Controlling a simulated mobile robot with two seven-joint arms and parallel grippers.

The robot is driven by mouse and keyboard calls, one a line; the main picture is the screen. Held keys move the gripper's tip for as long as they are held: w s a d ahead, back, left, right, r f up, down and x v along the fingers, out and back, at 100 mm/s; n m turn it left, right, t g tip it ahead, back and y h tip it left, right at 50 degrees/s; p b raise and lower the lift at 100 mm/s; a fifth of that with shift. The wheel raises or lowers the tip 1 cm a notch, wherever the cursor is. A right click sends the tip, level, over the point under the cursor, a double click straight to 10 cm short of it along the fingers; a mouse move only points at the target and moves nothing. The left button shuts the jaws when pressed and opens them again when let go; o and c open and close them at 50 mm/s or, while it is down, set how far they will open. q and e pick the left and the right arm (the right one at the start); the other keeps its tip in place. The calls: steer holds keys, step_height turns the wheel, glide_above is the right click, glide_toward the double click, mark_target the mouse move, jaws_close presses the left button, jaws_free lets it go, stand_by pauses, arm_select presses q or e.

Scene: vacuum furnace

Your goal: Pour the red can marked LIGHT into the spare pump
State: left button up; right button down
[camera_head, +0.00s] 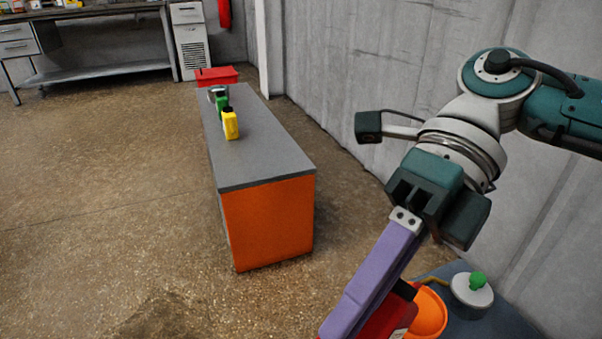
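The red can (381,322) is at the bottom edge, partly hidden behind a long purple finger of my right gripper (352,318). A dark part, perhaps its cap, and a bit of pale label show; I cannot read the label. The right gripper appears shut on the can, but its far finger is hidden. Just right of the can is an orange funnel-like bowl (431,314); whether they touch is unclear. Beside the bowl is a pale round lid with a green knob (477,280). Both are on a dark blue-grey unit (508,322), probably the spare pump. My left gripper is out of view.
A grey-topped bench with an orange front (270,222) stands in mid-view, bearing a yellow bottle (231,126) and a green bottle (221,103). A red bin (217,76) is behind it. A concrete wall (350,65) runs along the right. Floor is open at left.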

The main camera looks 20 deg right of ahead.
steer(key=a+f+h, duration=0.1)
steer(key=s+a+f+h+p, duration=0.1)
steer(key=shift+f+t, duration=0.35)
steer(key=shift+t, duration=0.05)
step_height(320, 180, down, 8)
steer(key=a+t+h, duration=0.2)
steer(key=h, duration=0.2)
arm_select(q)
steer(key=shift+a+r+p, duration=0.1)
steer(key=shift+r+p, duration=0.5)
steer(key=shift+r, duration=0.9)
arm_select(e)
steer(key=s+a+t+h, duration=0.1)
steer(key=s+a+h, duration=0.2)
steer(key=a, duration=0.3)
steer(key=shift+r, duration=0.15)
steer(key=shift+a, duration=0.1)
